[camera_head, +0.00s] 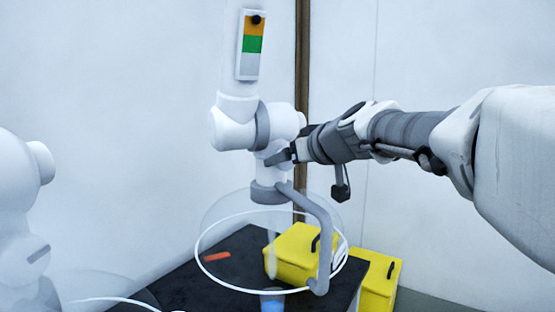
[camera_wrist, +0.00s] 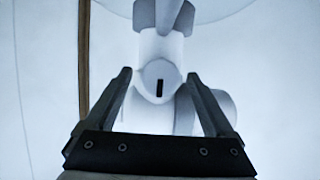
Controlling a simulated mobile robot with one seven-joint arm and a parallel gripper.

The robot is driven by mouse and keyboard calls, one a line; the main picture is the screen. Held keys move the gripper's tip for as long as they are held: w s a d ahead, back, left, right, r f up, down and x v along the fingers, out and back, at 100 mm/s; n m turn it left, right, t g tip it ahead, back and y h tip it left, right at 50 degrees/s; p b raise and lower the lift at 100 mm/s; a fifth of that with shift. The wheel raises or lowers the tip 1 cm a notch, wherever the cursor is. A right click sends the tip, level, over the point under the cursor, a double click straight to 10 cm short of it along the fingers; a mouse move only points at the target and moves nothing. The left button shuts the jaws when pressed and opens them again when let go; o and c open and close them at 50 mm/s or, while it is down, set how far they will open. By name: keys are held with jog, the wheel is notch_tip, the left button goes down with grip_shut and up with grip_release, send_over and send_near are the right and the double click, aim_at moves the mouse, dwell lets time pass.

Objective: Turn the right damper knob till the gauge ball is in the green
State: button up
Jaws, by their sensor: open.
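The gauge (camera_head: 250,45) stands upright on top of the white extraction arm in the head view, with an orange band above, green in the middle and pale grey below. Its dark ball (camera_head: 256,19) is at the top, in the orange and above the green. The damper knob (camera_wrist: 158,82) is a round white face with a dark upright slot mark in the wrist view. My gripper (camera_wrist: 158,76) is open, with one finger on each side of the knob; I cannot tell whether they touch it. In the head view my gripper (camera_head: 284,150) hides most of the knob.
Below hangs a clear hood (camera_head: 215,235) with a grey handle (camera_head: 322,235). Yellow boxes (camera_head: 295,252) and an orange-red item (camera_head: 217,257) lie below on and by a dark bench. Another white extraction arm (camera_head: 22,190) stands at the left.

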jog(key=c, duration=1.3)
jog(key=shift+f+m+b, duration=0.2)
jog(key=shift+m+b, duration=0.1)
jog(key=shift+b, duration=0.25)
jog(key=shift+c, duration=0.2)
jog(key=shift+w+f+m+y+b, duration=0.1)
jog(key=shift+m+y+b, duration=0.5)
jog(key=shift+b, duration=0.4)
jog(key=shift+d+r+m+g+y+b, duration=0.1)
jog(key=shift+r+m+g+y+b, duration=0.2)
jog(key=shift+m+y+b, duration=0.4)
jog(key=o, duration=1.3)
jog(key=shift+o, duration=0.2)
